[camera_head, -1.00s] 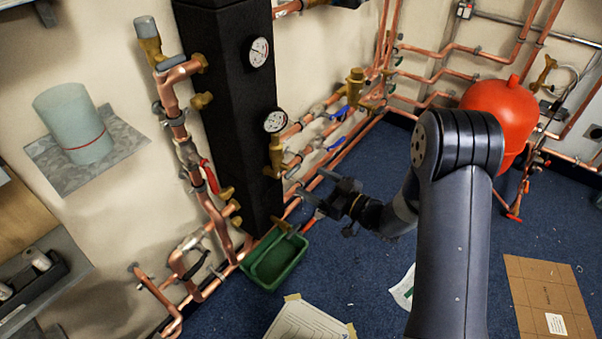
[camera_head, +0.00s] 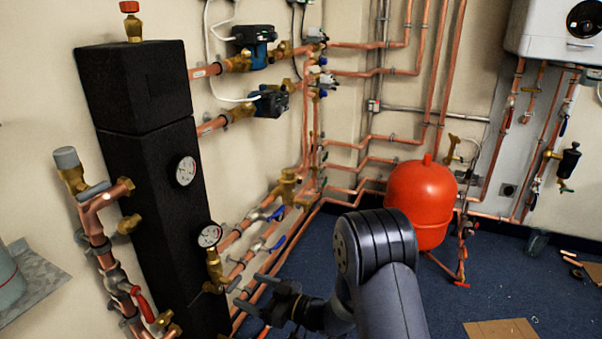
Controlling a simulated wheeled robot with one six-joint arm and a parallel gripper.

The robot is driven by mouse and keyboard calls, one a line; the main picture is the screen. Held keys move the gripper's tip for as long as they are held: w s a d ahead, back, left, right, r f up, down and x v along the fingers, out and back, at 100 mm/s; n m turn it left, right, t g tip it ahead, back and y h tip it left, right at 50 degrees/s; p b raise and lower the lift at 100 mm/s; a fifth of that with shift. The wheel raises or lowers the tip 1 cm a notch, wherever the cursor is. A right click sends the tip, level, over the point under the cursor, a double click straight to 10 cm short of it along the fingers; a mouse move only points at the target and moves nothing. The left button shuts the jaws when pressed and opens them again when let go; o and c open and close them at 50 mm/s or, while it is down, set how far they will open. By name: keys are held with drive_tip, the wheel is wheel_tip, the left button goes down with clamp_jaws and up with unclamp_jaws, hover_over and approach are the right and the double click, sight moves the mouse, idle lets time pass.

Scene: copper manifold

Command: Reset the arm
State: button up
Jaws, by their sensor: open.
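My gripper (camera_head: 257,296) is in the lower middle of the head view, at the end of my dark grey arm. Its jaws are open, pointing left towards the copper pipes beside the black manifold column (camera_head: 155,190). I see nothing held between the jaws. The arm is bent, with its rounded joint in front of the blue floor. From this view I cannot tell how far the fingers are from the pipes behind them.
A red expansion tank (camera_head: 420,205) stands right of my arm. Two gauges (camera_head: 185,170) and a brass valve (camera_head: 215,268) sit on the column. A white boiler (camera_head: 560,38) hangs at upper right. Cardboard (camera_head: 500,330) lies on the blue floor (camera_head: 480,280), which is largely open at right.

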sight(237, 284)
drive_tip(key=x, duration=0.6)
drive_tip(key=shift+a+b, duration=0.15)
drive_tip(key=shift+b, duration=0.2)
drive_tip(key=shift+n, duration=1)
